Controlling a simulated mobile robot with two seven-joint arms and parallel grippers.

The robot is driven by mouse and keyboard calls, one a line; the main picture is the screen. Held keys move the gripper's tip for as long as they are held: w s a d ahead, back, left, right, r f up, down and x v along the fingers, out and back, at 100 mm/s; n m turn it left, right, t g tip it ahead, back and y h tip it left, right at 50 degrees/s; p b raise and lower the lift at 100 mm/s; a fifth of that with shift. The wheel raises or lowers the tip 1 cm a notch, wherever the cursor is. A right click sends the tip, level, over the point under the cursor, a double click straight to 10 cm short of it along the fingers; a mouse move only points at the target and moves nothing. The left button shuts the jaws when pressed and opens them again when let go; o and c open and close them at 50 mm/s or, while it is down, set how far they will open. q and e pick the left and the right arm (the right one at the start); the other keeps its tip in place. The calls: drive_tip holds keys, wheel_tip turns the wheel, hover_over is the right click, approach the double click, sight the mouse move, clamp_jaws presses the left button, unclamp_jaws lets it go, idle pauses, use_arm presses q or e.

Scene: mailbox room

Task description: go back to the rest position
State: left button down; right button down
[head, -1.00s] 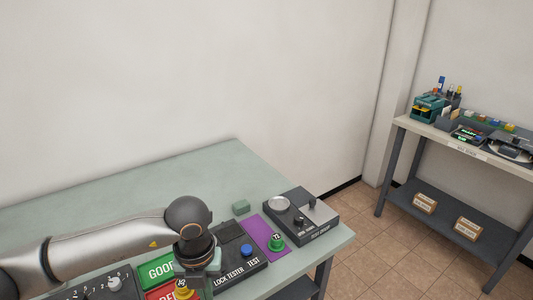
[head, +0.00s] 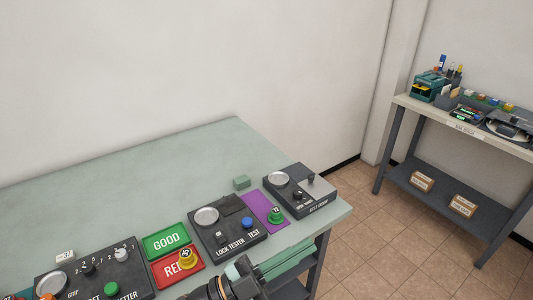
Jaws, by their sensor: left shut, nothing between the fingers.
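My left gripper (head: 285,258) shows at the bottom of the head view, in front of the table's front edge. Its greenish fingers lie together, pointing right, with nothing between them. The gripper is apart from the devices on the green table (head: 130,180). My right gripper is not in this view.
On the table stand the lock tester (head: 228,226), another tester (head: 302,190), a dial box (head: 95,272), a green GOOD tray (head: 166,240), a red tray (head: 162,271) holding a yellow lock (head: 187,258), and a purple mat (head: 256,203) with a green lock (head: 275,214). A shelf (head: 445,120) stands right.

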use_arm(q)
drive_tip(key=w+a+f+n+t+y, duration=0.4)
drive_tip(key=a+f+n+t+y, duration=0.4)
drive_tip(key=n, duration=0.2)
drive_tip(key=s+a+f+n+g+y, duration=0.2)
drive_tip(key=s+a+f+n+y, duration=0.1)
drive_tip(key=f, duration=0.5)
drive_tip(key=s+a+f+n+g+y, duration=0.2)
drive_tip(key=s+a+f+n+y, duration=0.1)
drive_tip(key=s+a+f, duration=0.3)
drive_tip(key=s+a+f+n+g+y, duration=0.3)
drive_tip(key=s+a+f+y, duration=0.1)
drive_tip(key=f, duration=0.6)
drive_tip(key=shift+s+a, duration=0.6)
drive_tip(key=shift+s, duration=0.05)
